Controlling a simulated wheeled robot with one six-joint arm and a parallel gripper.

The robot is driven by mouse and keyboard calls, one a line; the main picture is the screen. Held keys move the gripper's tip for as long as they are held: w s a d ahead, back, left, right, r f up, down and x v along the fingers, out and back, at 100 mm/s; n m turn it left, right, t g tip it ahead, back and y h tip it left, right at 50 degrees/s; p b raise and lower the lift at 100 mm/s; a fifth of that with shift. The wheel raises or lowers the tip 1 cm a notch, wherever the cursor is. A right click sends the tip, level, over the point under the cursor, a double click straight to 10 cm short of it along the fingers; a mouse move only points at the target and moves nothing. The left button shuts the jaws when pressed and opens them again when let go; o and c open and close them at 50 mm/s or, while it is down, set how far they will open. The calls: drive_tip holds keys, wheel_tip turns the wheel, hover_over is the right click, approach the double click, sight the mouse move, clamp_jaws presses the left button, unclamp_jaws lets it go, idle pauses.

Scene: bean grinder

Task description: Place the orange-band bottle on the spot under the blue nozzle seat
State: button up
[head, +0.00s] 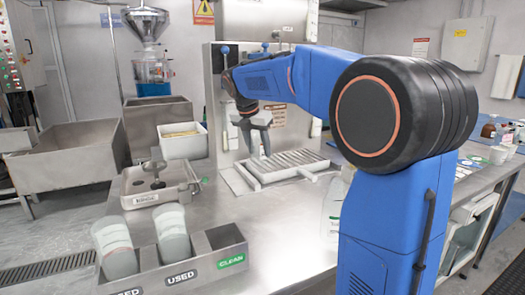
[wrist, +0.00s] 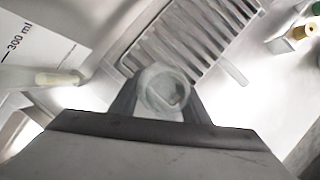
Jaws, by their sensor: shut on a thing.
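My gripper (head: 262,146) points downward in front of the steel machine, over the slotted drip tray (head: 290,167). In the wrist view my gripper (wrist: 162,100) is shut on a translucent pale bottle (wrist: 165,88), seen from above as a round open rim. No orange band shows on it. In the head view the bottle is hard to make out between the fingers. Two small blue parts, a left one (head: 225,50) and a right one (head: 265,47), show high on the machine front; I cannot tell which is the blue nozzle seat. The spot below is not clearly visible.
Two translucent cups (head: 114,248) stand in the "USED" part of a steel rack (head: 225,245), beside a "CLEAN" label. A rinse station (head: 157,187) and a white bin (head: 182,142) stand left of the drip tray.

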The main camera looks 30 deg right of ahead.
sight(262, 150)
drive_tip(key=shift+w+d+f, duration=0.3)
drive_tip(key=shift+w+d, duration=0.1)
drive_tip(key=shift+d, duration=0.15)
drive_tip(key=shift+w+d+f, duration=0.25)
drive_tip(key=shift+w+d, duration=0.1)
drive_tip(key=shift+d, duration=0.2)
drive_tip(key=shift+f, duration=0.2)
drive_tip(key=shift+f, duration=0.15)
drive_tip(key=o, duration=1)
